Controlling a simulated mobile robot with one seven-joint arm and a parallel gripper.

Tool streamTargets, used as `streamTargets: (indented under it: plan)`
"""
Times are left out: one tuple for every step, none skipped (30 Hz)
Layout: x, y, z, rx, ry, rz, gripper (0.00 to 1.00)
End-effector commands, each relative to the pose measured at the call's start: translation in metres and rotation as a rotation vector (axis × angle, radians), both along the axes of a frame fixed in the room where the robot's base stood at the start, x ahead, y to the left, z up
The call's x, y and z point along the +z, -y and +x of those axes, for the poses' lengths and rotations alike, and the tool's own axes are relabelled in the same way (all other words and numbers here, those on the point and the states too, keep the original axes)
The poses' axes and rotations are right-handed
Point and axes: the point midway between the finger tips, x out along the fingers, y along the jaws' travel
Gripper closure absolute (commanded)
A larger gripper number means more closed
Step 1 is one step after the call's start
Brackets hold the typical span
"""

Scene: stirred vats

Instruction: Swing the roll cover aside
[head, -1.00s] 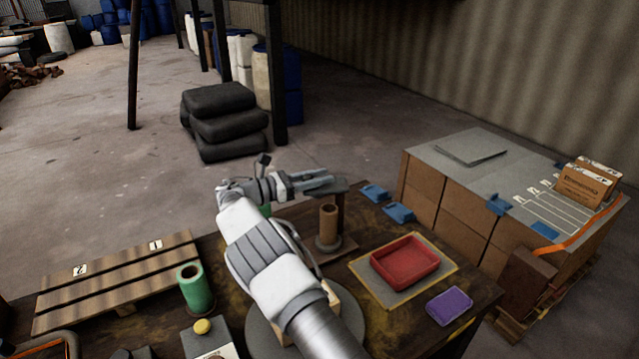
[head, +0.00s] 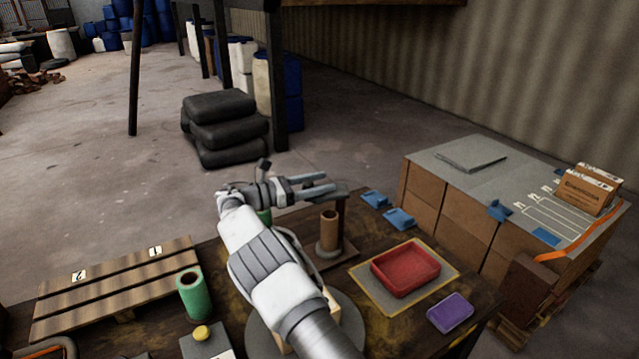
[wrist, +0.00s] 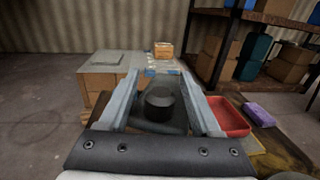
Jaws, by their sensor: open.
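The roll cover (head: 341,187) is a flat dark grey piece on top of a brown post, beside and above the brown roll (head: 329,228) on its stand. In the wrist view, a round black knob (wrist: 160,98) stands up from the dark cover (wrist: 150,126). My gripper (head: 329,184) is at the cover, with its fingers apart. In the wrist view my open gripper (wrist: 162,82) has one finger on each side of the knob, with gaps visible. My arm hides part of the stand and a green roll behind it.
A red tray (head: 405,272) and purple block (head: 450,312) lie right of the stand. Blue pieces (head: 399,218) sit near the table's back edge. A green roll (head: 194,292) and slatted rack (head: 118,290) stand left. Stacked boxes (head: 462,215) are beyond the table.

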Motion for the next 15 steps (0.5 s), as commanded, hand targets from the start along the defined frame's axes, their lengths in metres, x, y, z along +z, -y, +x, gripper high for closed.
streamTargets:
  plan:
    - [0.0, 0.0, 0.0, 0.0, 0.0, 0.0, 0.35]
    - [0.0, -0.001, 0.0, 0.0, 0.0, 0.0, 0.35]
    - [0.0, -0.003, -0.001, 0.001, 0.0, 0.0, 0.35]
    - [0.0, -0.006, -0.002, 0.001, 0.0, 0.0, 0.35]
    - [0.0, -0.009, -0.004, 0.002, 0.001, 0.0, 0.35]
    - [0.0, -0.014, -0.006, 0.003, 0.001, 0.0, 0.35]
    - [0.0, -0.018, -0.008, 0.003, 0.0, 0.0, 0.35]
    - [0.0, -0.023, -0.01, 0.003, 0.0, -0.001, 0.35]
    - [0.0, -0.03, -0.013, 0.004, 0.001, 0.0, 0.35]
    - [0.0, -0.035, -0.016, 0.004, 0.001, 0.0, 0.35]
    - [0.0, -0.04, -0.018, 0.004, 0.002, 0.001, 0.35]
    - [0.0, -0.047, -0.022, 0.004, 0.0, 0.0, 0.35]
    - [-0.001, -0.05, -0.023, 0.003, 0.001, 0.0, 0.35]
    - [-0.001, -0.053, -0.025, 0.002, 0.001, 0.0, 0.35]
    - [0.0, -0.057, -0.026, 0.002, 0.002, 0.001, 0.35]
